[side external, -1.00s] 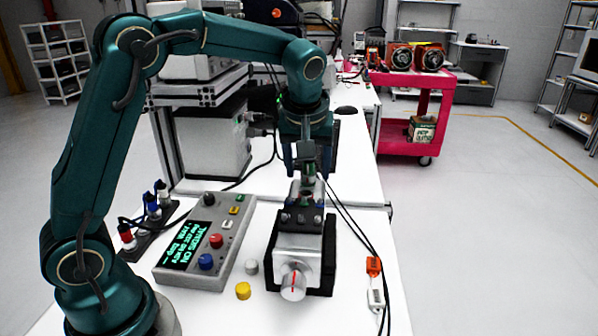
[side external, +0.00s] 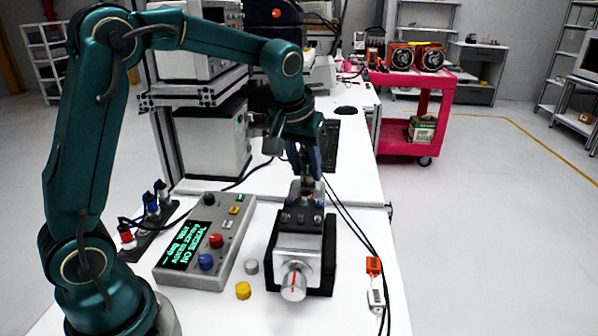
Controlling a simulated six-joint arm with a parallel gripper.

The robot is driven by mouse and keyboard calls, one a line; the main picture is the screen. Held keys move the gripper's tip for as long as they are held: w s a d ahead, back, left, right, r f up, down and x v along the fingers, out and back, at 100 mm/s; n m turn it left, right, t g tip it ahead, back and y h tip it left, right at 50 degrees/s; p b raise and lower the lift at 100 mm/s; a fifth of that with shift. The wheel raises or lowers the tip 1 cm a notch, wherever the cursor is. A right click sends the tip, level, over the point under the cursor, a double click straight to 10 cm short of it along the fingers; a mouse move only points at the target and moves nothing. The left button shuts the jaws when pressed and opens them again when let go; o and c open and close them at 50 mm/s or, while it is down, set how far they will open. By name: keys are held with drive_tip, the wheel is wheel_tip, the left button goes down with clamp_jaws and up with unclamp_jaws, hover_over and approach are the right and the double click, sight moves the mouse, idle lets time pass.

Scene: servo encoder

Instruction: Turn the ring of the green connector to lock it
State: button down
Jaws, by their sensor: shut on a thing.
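The servo motor (side external: 300,248) sits in a black holder on the white table, with its round silver shaft end and red mark facing the camera. The green connector (side external: 306,182) is at the servo's rear, small and mostly hidden by the fingers. My gripper (side external: 305,174) points down and is shut on the connector's ring, its fingers turned at an angle to the camera. I cannot tell the exact angle of the ring.
A control box (side external: 207,243) with a green-lit screen and several knobs stands to the left. Several connectors stand in a dark rack (side external: 152,222) beyond it. A yellow cap (side external: 243,291) and a grey cap (side external: 251,267) lie near the servo. Black cables and an orange-and-white plug (side external: 375,281) lie at right.

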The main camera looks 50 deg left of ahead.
drive_tip(key=m, duration=0.2)
drive_tip(key=m+h, duration=0.1)
drive_tip(key=m, duration=0.1)
drive_tip(key=m+h, duration=0.1)
drive_tip(key=m, duration=0.1)
drive_tip(key=shift+a, duration=0.3)
drive_tip(key=shift+m+h, duration=0.3)
drive_tip(key=shift+m, duration=0.1)
drive_tip(key=c, duration=0.5)
unclamp_jaws()
drive_tip(key=shift+v, duration=2.6)
